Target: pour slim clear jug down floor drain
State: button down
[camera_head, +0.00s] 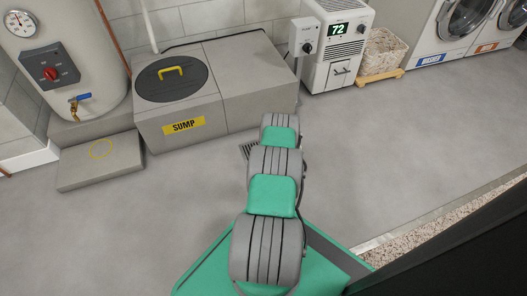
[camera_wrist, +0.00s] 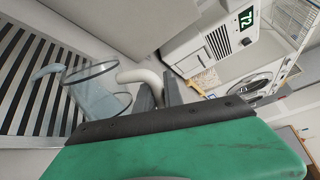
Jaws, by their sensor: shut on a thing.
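The slim clear jug (camera_wrist: 103,98) shows in the wrist view, with its round rim towards the upper left and a pale curved piece (camera_wrist: 47,71) beyond the rim. I cannot tell whether that piece is a spout or liquid. My gripper (camera_wrist: 158,88) is shut on the jug's pale curved handle (camera_wrist: 143,76). The slatted floor drain (camera_wrist: 30,88) lies behind the jug at the left of the wrist view. The wrist picture is strongly turned, so the jug's exact tilt is unclear. In the head view my arm hides the gripper and jug; only a bit of drain (camera_head: 245,151) shows.
A grey sump box (camera_head: 245,92) with a black lid stands behind the drain. The water heater (camera_head: 62,62) and a low block (camera_head: 100,162) are at the left. A dehumidifier (camera_head: 337,45), basket (camera_head: 381,52) and washers (camera_head: 455,25) stand at the back right. Floor on the right is clear.

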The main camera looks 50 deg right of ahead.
jog(key=shift+w+a+f+n, duration=0.1)
jog(key=shift+w+f+n, duration=0.2)
jog(key=shift+w+n, duration=0.1)
